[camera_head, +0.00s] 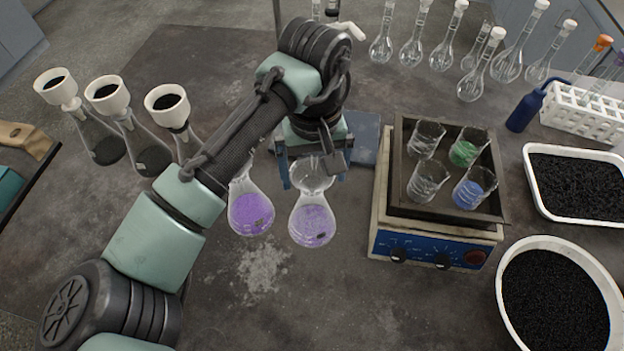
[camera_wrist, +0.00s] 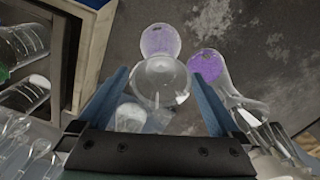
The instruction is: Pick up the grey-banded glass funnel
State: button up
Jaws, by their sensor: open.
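A clear glass funnel (camera_head: 313,174) sits at the mouth of the right one of two flasks with purple contents. It also shows in the wrist view (camera_wrist: 163,84), above its flask (camera_wrist: 160,40). I cannot make out a grey band on it. My gripper (camera_head: 314,178) is open, with its blue fingers on either side of the funnel; in the wrist view the fingers (camera_wrist: 160,78) also flank it. I cannot tell whether they touch the glass. The left purple flask (camera_head: 251,208) stands beside the right one (camera_head: 312,222); my arm partly hides its top.
A shaker (camera_head: 432,248) with a tray of beakers stands close on the right. White tubs of black grains (camera_head: 556,298) lie farther right. Several flasks with white funnels (camera_head: 107,97) stand left; volumetric flasks (camera_head: 474,79) stand behind. The table in front is clear.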

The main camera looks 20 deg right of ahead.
aim_at(312, 189)
jog(key=f, duration=0.4)
jog(key=shift+w+f, duration=0.25)
jog(key=shift+w, duration=0.05)
jog(key=shift+c, duration=0.2)
jog(key=c, duration=1.1)
